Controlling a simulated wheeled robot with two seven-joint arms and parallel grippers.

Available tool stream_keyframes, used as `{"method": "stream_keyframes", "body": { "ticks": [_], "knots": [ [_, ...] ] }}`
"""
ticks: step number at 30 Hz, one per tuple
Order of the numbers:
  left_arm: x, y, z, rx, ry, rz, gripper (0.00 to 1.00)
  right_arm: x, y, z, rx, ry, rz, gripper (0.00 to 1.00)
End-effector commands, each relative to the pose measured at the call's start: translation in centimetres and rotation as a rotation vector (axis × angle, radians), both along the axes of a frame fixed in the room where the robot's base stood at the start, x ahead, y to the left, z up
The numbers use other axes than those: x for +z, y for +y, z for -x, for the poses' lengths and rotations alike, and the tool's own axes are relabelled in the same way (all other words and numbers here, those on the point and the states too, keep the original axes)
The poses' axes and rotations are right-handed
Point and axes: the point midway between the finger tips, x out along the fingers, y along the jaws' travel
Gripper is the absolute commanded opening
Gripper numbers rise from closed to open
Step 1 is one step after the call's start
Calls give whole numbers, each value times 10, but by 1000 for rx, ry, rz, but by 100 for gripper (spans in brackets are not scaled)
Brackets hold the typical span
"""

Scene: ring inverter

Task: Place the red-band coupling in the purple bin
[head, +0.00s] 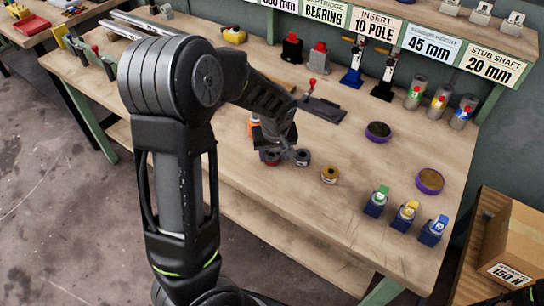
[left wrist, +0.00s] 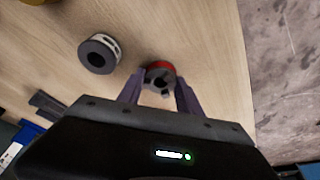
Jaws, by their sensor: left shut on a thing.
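The red-band coupling (left wrist: 160,68) is a short dark ring with a red band, standing on the wooden bench. My left gripper (left wrist: 158,90) is shut on it, one finger on each side. In the head view the left gripper (head: 273,153) is low over the bench, and the red-band coupling (head: 271,158) is partly hidden by it. Two round, shallow purple bins stand to the right: one farther back (head: 378,132), one nearer the right edge (head: 430,181). Dark parts in the bottom right corner look like my right gripper (head: 518,298), cut off by the frame.
A grey coupling (head: 302,157) stands close beside the red one, and a yellow-gold coupling (head: 330,174) farther right. Green, yellow and blue-topped blocks (head: 405,215) line the front right. Behind are a black plate with a red knob (head: 322,108), clamps and canisters (head: 440,103).

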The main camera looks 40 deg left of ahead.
Motion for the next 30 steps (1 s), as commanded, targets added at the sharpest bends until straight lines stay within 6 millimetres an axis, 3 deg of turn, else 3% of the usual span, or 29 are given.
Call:
{"method": "stream_keyframes", "body": {
  "ticks": [5,19,23,30],
  "knots": [
    [0,0,0,0,1,0,0,0,0,0,0,0,0,69],
    [4,0,0,1,-1,-1,0,0,0,0,0,0,0,69],
    [19,0,-1,0,-4,0,0,-1,0,0,0,0,0,69],
    [64,0,-2,0,-7,0,0,-4,0,0,0,0,0,69]
  ]
}}
